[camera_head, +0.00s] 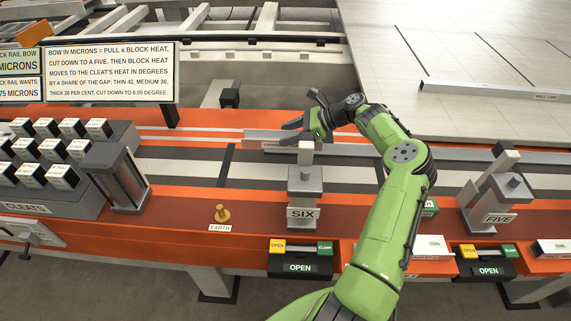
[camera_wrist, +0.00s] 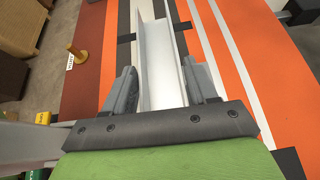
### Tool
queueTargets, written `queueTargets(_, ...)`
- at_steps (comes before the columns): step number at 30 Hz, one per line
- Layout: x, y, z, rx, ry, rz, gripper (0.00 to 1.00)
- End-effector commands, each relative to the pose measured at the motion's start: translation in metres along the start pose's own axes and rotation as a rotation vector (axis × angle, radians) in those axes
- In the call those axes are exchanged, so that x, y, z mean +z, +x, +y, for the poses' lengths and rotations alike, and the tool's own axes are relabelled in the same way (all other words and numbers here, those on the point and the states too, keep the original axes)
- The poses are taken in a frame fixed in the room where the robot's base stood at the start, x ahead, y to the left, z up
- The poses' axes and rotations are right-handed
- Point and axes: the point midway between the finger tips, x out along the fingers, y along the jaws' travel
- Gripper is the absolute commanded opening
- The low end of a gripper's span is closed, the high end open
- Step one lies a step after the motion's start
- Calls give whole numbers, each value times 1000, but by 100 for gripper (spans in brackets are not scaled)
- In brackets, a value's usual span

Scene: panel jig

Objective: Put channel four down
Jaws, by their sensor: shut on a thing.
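A pale metal channel (camera_wrist: 155,60) runs lengthwise between the two jaws of my gripper (camera_wrist: 162,88) in the wrist view. The jaws press on its sides and its far end points away from me. In the head view the channel (camera_head: 262,136) lies over the striped bench behind the SIX clamp post, with my gripper (camera_head: 297,128) at its right part. No number on it can be read. I cannot tell whether it touches the bench or hangs just above it.
The SIX clamp (camera_head: 305,190) and FIVE clamp (camera_head: 497,200) stand along the bench; panels below them read OPEN. A brass EARTH peg (camera_head: 222,213) stands left of SIX. A rack of labelled cleat blocks (camera_head: 60,195) fills the left. A sign (camera_head: 110,72) stands behind.

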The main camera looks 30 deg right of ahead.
Motion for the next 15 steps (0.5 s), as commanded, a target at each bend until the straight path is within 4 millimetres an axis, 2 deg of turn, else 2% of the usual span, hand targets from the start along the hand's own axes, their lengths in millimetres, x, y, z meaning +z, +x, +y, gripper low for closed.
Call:
queueTargets(3, -25, 14, 0, 1, 2, -1, 0)
queueTargets(11, -68, 38, 0, 0, 2, -1, 0)
queueTargets(15, -73, 40, 0, -2, -1, -1, 0)
